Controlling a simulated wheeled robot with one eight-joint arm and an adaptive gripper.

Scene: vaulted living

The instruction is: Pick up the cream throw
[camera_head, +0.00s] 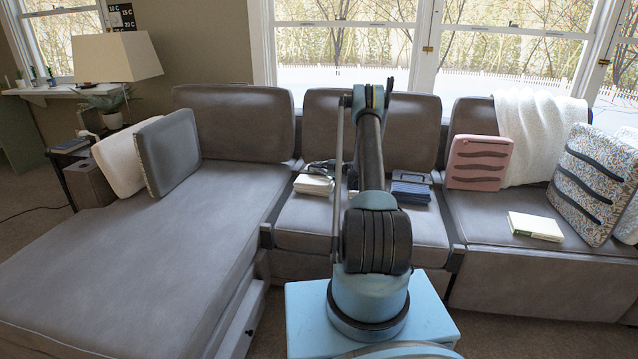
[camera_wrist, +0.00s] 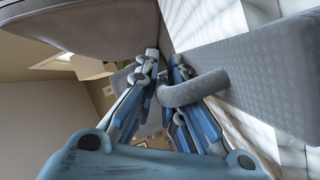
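A larger off-white knitted throw (camera_head: 540,125) hangs over the right backrest.
A pink cushion (camera_head: 479,162), a patterned cushion (camera_head: 592,185) and a pale book-like item (camera_head: 535,226) are on the right seat. The chaise (camera_head: 140,270) is mostly clear. Backrests stand close behind my gripper.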

